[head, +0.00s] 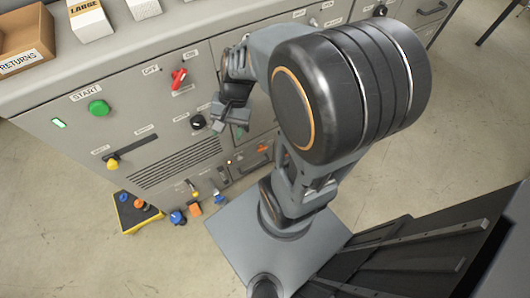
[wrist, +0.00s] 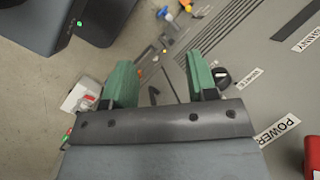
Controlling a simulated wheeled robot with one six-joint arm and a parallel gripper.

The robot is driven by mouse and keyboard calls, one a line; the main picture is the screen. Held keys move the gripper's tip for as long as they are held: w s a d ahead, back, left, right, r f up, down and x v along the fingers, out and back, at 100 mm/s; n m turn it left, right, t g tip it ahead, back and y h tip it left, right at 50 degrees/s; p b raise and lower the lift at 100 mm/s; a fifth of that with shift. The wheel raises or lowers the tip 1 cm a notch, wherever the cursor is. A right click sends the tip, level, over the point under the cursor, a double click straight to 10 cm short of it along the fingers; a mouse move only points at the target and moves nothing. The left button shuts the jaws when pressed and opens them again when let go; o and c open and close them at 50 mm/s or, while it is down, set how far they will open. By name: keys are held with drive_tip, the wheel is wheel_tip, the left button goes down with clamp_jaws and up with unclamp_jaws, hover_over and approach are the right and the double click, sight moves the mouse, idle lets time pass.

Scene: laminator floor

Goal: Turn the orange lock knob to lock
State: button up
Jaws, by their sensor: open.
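A small orange knob (head: 263,149), which looks like the lock knob, sits low on the grey machine front, above a dark handle. In the wrist view a small orange spot (wrist: 137,74) shows between the fingers, but it is too small to tell its turn. My gripper (wrist: 161,80) is open and empty, its two green fingers apart. In the head view my gripper (head: 236,122) is in front of the panel, up and left of the orange knob and apart from it. My wrist and arm hide part of the panel to the right.
A black knob (head: 198,122) is close left of my gripper.

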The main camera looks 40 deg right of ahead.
drive_tip(key=w+d+f+m+t+y+b, duration=0.25)
drive_tip(key=f+m+t+b, duration=0.2)
drive_tip(key=f+m, duration=0.45)
drive_tip(key=w+d+f+m+t+y+b, duration=0.1)
drive_tip(key=d+f+m+t+y+b, duration=0.3)
drive_tip(key=f+m, duration=0.55)
drive_tip(key=w+d+f+m+t+y+b, duration=0.25)
drive_tip(key=f+m+b, duration=0.4)
drive_tip(key=f, duration=0.45)
drive_tip(key=m+t+h+b, duration=0.8)
drive_tip(key=m+h+b, duration=0.6)
drive_tip(key=m, duration=0.9)
approach(263, 150)
drive_tip(key=w, duration=0.3)
drive_tip(key=w+h+p, duration=0.1)
drive_tip(key=w, duration=0.3)
drive_tip(key=w+d+h+p, duration=0.1)
drive_tip(key=w, duration=0.2)
drive_tip(key=shift+w+f, duration=0.15)
drive_tip(key=shift+f, duration=0.1)
drive_tip(key=shift+c, duration=0.4)
drive_tip(key=shift+a, duration=0.1)
drive_tip(key=c, duration=0.8)
drive_tip(key=shift+c, duration=0.2)
